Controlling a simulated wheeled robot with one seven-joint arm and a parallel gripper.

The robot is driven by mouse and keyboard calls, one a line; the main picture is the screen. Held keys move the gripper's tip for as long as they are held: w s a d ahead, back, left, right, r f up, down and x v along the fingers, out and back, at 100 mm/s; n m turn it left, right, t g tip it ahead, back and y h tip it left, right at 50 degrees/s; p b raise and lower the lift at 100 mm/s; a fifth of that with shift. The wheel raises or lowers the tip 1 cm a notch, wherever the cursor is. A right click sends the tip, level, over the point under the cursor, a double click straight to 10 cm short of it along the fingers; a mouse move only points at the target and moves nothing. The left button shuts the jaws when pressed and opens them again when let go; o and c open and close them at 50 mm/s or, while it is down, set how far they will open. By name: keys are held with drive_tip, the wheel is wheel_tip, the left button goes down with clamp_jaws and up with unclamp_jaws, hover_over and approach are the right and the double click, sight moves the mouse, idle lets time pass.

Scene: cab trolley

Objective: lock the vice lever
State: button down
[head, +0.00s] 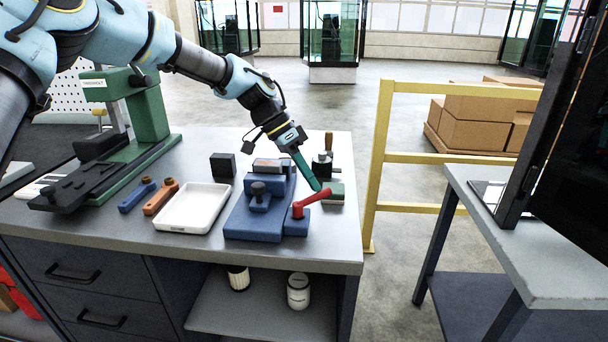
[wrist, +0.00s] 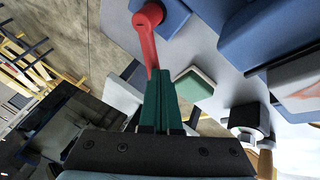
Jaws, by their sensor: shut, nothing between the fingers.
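The blue vice (head: 250,218) stands on the grey workbench near its right front, and part of it shows in the wrist view (wrist: 262,32). Its red lever (head: 311,199) sits on a blue block at the right front, with the arm pointing right and slightly up. In the wrist view the red lever (wrist: 147,28) reaches down to my fingertips. My gripper (head: 317,187) has teal fingers, shut and empty, pointing down by the lever's free end. It also shows in the wrist view (wrist: 161,75). I cannot tell whether the fingers touch the lever.
A green-topped block (head: 333,193) lies just right of the lever. A black wood-handled tool (head: 323,165) stands behind it. A white tray (head: 194,208) and a black cube (head: 223,165) are left of the vice. A yellow rail (head: 378,165) stands beyond the bench's right edge.

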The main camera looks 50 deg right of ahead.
sight(321, 193)
drive_tip(key=s+m+y, duration=0.2)
drive_tip(key=m, duration=0.1)
drive_tip(key=shift+m+p, duration=0.3)
drive_tip(key=shift+p, duration=0.1)
drive_tip(key=shift+s+a+m+y, duration=0.1)
drive_tip(key=shift+s+m+y, duration=0.55)
drive_tip(key=shift+m, duration=0.35)
drive_tip(key=shift+s+a, duration=0.2)
drive_tip(key=shift+s, duration=0.1)
